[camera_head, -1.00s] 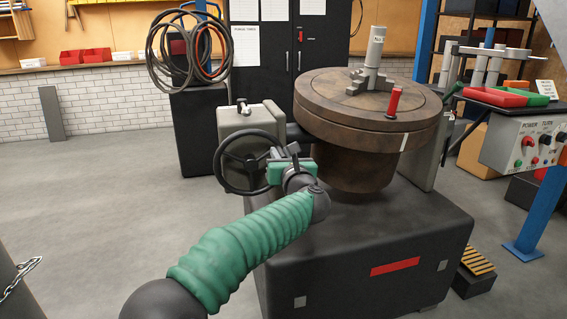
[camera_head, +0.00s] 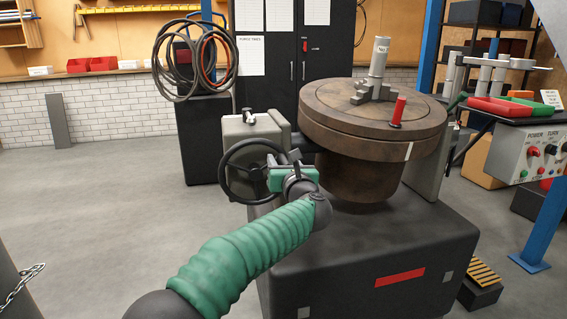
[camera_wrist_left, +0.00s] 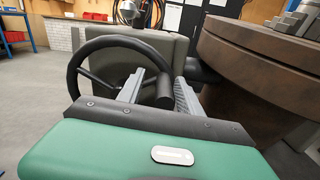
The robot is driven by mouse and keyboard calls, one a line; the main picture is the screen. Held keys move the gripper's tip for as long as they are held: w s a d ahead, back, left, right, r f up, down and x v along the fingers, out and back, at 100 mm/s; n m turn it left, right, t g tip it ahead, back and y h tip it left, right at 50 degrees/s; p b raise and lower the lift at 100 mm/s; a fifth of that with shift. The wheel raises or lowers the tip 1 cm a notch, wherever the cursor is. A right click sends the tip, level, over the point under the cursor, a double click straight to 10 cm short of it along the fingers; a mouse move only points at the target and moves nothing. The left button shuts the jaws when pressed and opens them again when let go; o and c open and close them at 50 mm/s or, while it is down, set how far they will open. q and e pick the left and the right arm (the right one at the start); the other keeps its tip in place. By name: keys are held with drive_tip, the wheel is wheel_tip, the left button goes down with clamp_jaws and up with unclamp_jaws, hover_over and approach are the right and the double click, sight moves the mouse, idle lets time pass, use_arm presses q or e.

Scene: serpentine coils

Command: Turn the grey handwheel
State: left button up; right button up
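My left gripper (camera_head: 272,164) is at the wheel's right side. In the left wrist view its two grey fingers (camera_wrist_left: 160,92) are apart, with the dark handle (camera_wrist_left: 166,90) between them. The handle looks close to the right finger; I cannot tell if they touch. The gripper's green body hides the lower wheel there. My right gripper is not in view.
A large brown round table (camera_head: 345,125) with a red-handled pin (camera_head: 398,111) stands right of the wheel, on a black base (camera_head: 350,270). A control box (camera_head: 530,150) is at the far right. Coiled hoses (camera_head: 192,60) hang behind.

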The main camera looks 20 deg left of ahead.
use_arm(q)
drive_tip(key=shift+d, duration=0.1)
drive_tip(key=shift+s+d, duration=0.2)
drive_tip(key=shift+s, duration=0.05)
drive_tip(key=p+v, duration=0.3)
drive_tip(key=v, duration=1.3)
drive_tip(key=shift+f+p, duration=0.15)
drive_tip(key=shift+p, duration=0.2)
drive_tip(key=shift+s, duration=0.15)
